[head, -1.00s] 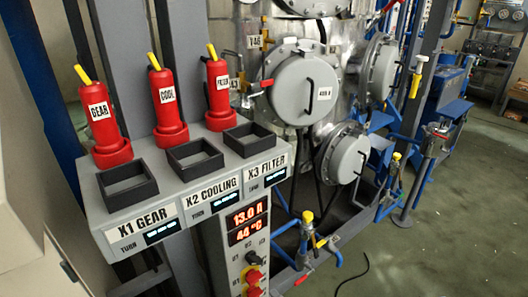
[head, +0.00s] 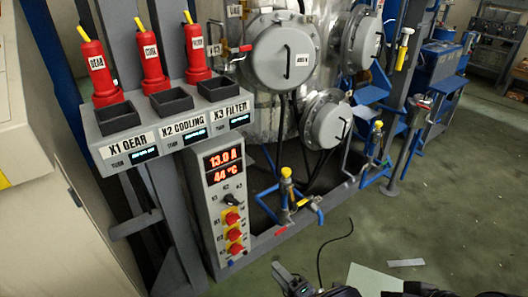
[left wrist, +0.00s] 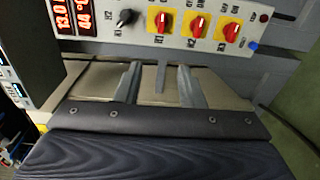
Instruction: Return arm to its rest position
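My left gripper (head: 288,279) is at the bottom of the head view, low in front of the control panel and apart from it. In the left wrist view its two grey fingers (left wrist: 158,86) stand apart with nothing between them. The control panel (head: 208,200) has a black knob (head: 229,200) and several red knobs on yellow plates. These knobs also show past the fingertips in the left wrist view. My right gripper cannot be made out; only dark parts of my body show at the bottom right.
Three red plugs labelled GEAR, COOL and FILTER (head: 195,58) stand behind the black sockets on the grey shelf (head: 132,143). Yellow-topped valves (head: 287,183) and blue pipes are right of the panel. A round-hatched vessel (head: 283,50) stands behind. The green floor (head: 440,210) at right is largely clear.

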